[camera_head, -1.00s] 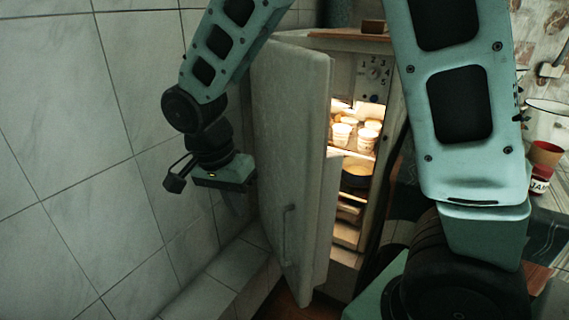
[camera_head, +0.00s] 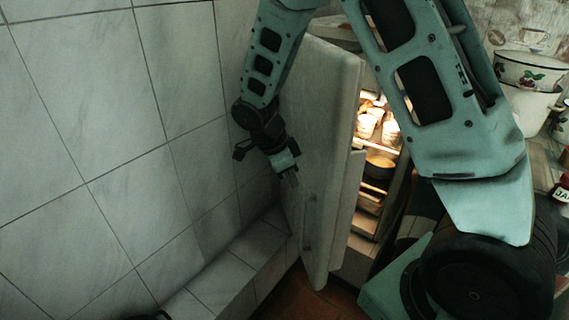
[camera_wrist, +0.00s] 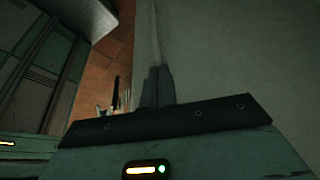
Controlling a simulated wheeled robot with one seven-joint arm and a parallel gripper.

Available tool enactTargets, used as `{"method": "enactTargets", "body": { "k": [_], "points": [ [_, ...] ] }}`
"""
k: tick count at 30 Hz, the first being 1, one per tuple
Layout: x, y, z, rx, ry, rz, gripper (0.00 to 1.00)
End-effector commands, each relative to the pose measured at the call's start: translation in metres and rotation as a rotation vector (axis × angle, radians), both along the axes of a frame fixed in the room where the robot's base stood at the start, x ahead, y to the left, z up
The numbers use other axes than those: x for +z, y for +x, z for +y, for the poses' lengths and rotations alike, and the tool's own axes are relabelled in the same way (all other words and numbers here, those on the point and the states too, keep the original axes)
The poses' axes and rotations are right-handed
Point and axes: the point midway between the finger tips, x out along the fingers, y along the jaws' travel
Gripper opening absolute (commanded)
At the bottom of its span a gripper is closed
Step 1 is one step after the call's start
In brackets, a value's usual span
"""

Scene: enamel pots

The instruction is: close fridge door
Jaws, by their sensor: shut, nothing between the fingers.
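The fridge door (camera_head: 330,130) is pale and stands ajar, with the lit inside of the fridge (camera_head: 376,165) showing to its right. Its handle (camera_head: 308,225) is low on the outer face. My gripper (camera_head: 293,180) is at the outer side of the door, between the door and the tiled wall. In the wrist view the shut fingers (camera_wrist: 157,88) are close to a pale flat surface, which looks like the door (camera_wrist: 230,60). I cannot tell whether they touch it. Nothing is held.
A tiled wall (camera_head: 110,130) fills the left, with a tiled ledge (camera_head: 235,275) at its foot. Jars and a pan stand on the fridge shelves. An enamel pot (camera_head: 527,72) and a jam jar (camera_head: 562,190) are at the right. Reddish floor (camera_head: 305,296) shows below the door.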

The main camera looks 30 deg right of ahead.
Motion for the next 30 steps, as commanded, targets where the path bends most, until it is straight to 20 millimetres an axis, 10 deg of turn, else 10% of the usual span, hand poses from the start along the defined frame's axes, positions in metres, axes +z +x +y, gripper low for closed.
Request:
{"method": "enactTargets", "body": {
  "k": [10,30],
  "points": [
    [-0.009,-0.013,-0.037,0.000,0.001,0.000,0.00],
    [-0.010,-0.010,-0.048,0.019,0.001,-0.001,0.00]
  ]
}}
